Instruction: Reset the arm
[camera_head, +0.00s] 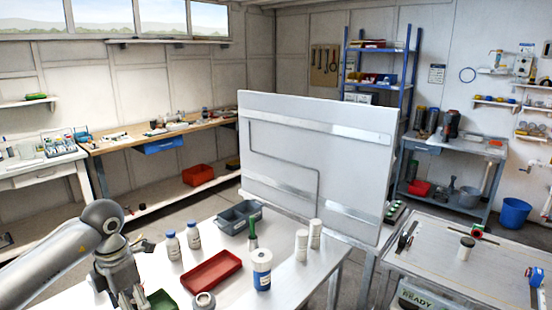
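My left arm comes in from the left, and its gripper (128,296) hangs pointing down at the left end of the white table (325,262). The fingertips are small and partly cut off by the lower picture edge, so I cannot tell whether they are open or shut. A green tray (161,300) lies just right of the gripper.
The white table holds a red tray (212,272), a grey bin (239,217), two white bottles (193,236), a blue-white canister (262,270) and white cylinders (301,245). A large white panel (270,160) stands behind. The right table (450,268) has a jar (466,248) and tools.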

